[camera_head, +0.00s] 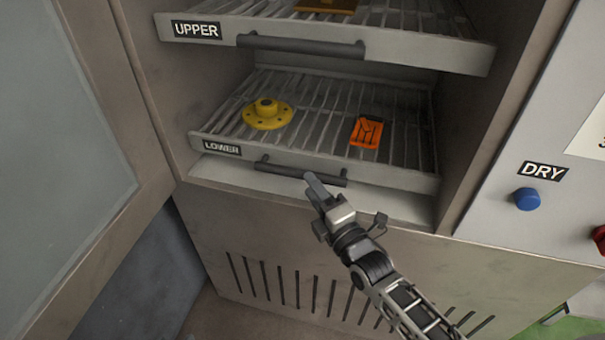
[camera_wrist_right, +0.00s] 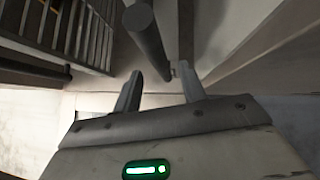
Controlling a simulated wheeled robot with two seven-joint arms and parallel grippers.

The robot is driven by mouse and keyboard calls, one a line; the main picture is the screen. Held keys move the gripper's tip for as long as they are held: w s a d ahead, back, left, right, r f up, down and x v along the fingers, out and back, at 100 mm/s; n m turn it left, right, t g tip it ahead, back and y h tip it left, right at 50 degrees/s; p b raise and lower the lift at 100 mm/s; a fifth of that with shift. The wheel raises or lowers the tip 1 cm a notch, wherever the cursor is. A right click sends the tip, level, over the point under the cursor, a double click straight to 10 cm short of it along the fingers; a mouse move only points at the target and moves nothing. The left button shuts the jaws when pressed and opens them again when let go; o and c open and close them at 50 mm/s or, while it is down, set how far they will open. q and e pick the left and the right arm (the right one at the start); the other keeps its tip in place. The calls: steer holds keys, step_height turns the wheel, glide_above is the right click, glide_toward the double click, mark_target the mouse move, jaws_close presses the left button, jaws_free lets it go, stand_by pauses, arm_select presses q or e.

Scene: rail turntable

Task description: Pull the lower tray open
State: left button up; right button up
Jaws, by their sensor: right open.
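The lower tray (camera_head: 215,135) is a wire rack with a front plate labelled LOWER, sitting inside the cabinet. Its dark bar handle (camera_head: 300,172) runs along the front plate. On the tray lie a yellow round flanged part (camera_head: 267,114) and an orange bracket (camera_head: 366,132). My right gripper (camera_head: 314,183) is at the handle's right half, just in front of it. In the right wrist view its two fingers (camera_wrist_right: 160,88) are apart, and the handle (camera_wrist_right: 148,42) shows beyond them, with no clear grip on it. My left gripper is not in view.
The upper tray (camera_head: 400,45), labelled UPPER, sticks out above with its own handle (camera_head: 300,46). The cabinet door (camera_head: 75,130) stands open at the left. A panel at the right carries a blue DRY button (camera_head: 527,198) and a red button (camera_head: 599,238).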

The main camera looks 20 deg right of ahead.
mark_target(302, 179)
steer(key=x, duration=0.5)
